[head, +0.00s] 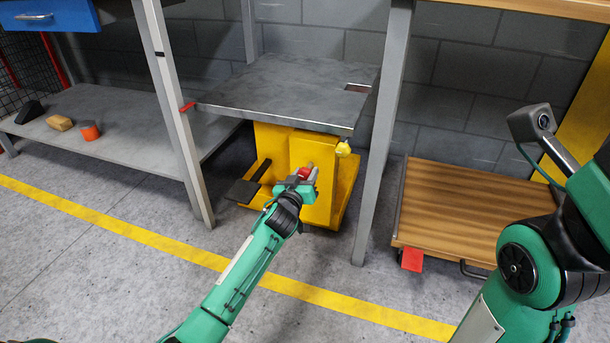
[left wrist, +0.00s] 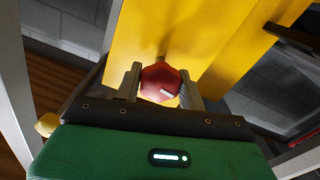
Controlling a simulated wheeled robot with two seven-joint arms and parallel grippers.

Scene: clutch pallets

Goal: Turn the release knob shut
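The red release knob (head: 305,172) is at the front of the yellow lift-table body (head: 269,150), below the grey table top (head: 285,85). In the left wrist view the knob (left wrist: 161,82) is a faceted red ball with a small pale mark, on a short stem from the yellow panel (left wrist: 195,40). My left gripper (head: 306,178) reaches it from the front. Its two fingers (left wrist: 161,88) stand one on each side of the knob, close against it, and appear shut on it. My right arm is at the right edge of the head view; its gripper is not in view.
A grey bench leg (head: 385,135) stands right of the lift table, another (head: 178,120) to its left. A black pedal (head: 242,191) juts out low at the left. A wooden platform cart (head: 470,215) stands at the right. The floor in front is clear.

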